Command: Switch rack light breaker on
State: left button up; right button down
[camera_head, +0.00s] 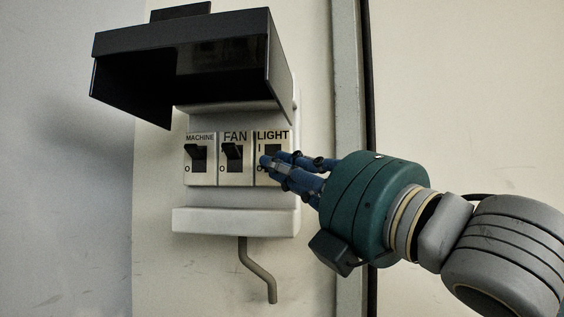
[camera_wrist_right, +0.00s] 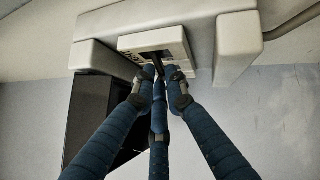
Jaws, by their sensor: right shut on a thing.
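The light breaker (camera_head: 273,149) is the rightmost of three breakers in the wall box, labelled LIGHT with I above and O below. My right gripper (camera_head: 264,163) is at its lower part, with its blue fingers closed around the switch lever. The fingers hide the lever in the head view. In the right wrist view the fingertips (camera_wrist_right: 160,88) meet around the dark lever (camera_wrist_right: 158,66) in front of the light breaker's face (camera_wrist_right: 177,42). My left gripper is in neither view.
The machine breaker (camera_head: 199,155) and fan breaker (camera_head: 234,154) sit to the left. The dark cover (camera_head: 185,70) is raised above them. A grey pipe (camera_head: 258,268) hangs below the box (camera_head: 235,221). A vertical frame post (camera_head: 350,100) stands to the right.

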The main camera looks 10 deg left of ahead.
jog(key=shift+r+m+g+h+p, duration=0.4)
jog(key=shift+m+h+p, duration=0.35)
jog(key=shift+p, duration=1)
jog(key=shift+r+m+g+h+p, duration=0.25)
jog(key=shift+m+g+h+p, duration=0.5)
jog(key=shift+p, duration=1.05)
jog(key=shift+r+m+g+h+p, duration=0.15)
jog(key=shift+r+m+h+p, duration=0.3)
jog(key=shift+m+p, duration=0.95)
jog(key=shift+f+n+p, duration=0.15)
jog(key=shift+n+p, duration=0.2)
jog(key=shift+n, duration=0.05)
jog(key=c, duration=1.9)
grip_release()
jog(key=shift+s, duration=0.1)
jog(key=shift+r, duration=0.2)
jog(key=shift+d, duration=0.1)
jog(key=v, duration=1.1)
jog(key=shift+s+d, duration=0.25)
jog(key=shift+d, duration=0.05)
